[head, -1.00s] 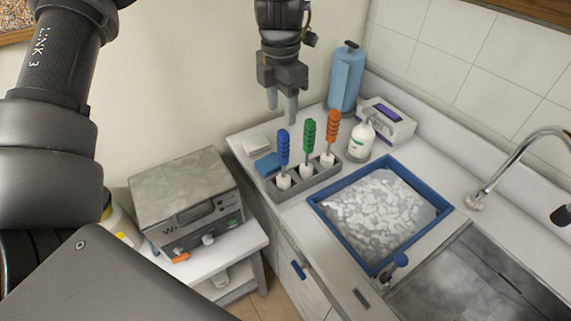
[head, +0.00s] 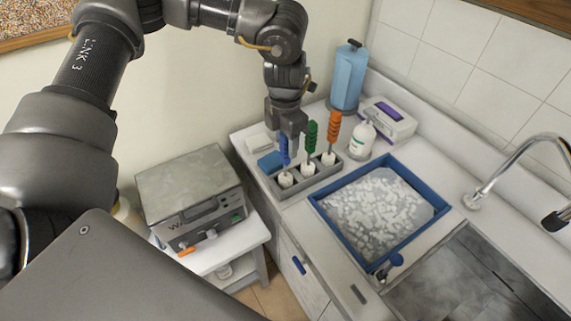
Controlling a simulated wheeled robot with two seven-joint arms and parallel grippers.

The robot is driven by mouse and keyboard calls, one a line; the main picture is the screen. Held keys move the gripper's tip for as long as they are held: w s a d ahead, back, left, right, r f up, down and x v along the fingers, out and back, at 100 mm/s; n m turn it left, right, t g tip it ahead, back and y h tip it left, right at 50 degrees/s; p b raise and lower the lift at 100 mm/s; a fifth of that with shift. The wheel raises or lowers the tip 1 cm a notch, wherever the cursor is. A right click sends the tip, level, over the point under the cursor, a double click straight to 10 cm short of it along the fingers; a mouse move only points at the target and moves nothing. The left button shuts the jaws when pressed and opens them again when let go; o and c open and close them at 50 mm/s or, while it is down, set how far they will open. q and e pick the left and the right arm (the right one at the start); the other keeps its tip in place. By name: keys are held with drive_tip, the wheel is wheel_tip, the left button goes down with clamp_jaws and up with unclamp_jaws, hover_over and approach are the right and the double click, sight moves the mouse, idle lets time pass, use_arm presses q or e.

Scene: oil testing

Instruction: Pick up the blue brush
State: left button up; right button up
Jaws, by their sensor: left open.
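The blue brush (head: 284,154) stands upright in the left slot of a grey holder (head: 295,190) on the counter. My left gripper (head: 288,150) points down at the blue brush handle, with its fingers around or just beside the handle's upper part. The fingers hide much of the handle, and I cannot tell whether they touch it. The gripper is open. A green brush (head: 311,137) and an orange brush (head: 333,130) stand in the same holder to the right. My right gripper is not in view.
A blue-rimmed tray (head: 330,227) of white pieces lies right of the holder. Behind stand a white bottle (head: 361,140), a blue roll (head: 348,78) and a tissue box (head: 391,122). A blue sponge (head: 269,161) lies left of the brushes. A sink (head: 470,280) is at right.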

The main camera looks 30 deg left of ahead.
use_arm(q)
drive_tip(key=shift+s, duration=0.1)
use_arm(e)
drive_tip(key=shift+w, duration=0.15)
use_arm(q)
drive_tip(key=c, duration=1)
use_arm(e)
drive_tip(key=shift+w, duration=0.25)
use_arm(q)
drive_tip(key=shift+r, duration=0.2)
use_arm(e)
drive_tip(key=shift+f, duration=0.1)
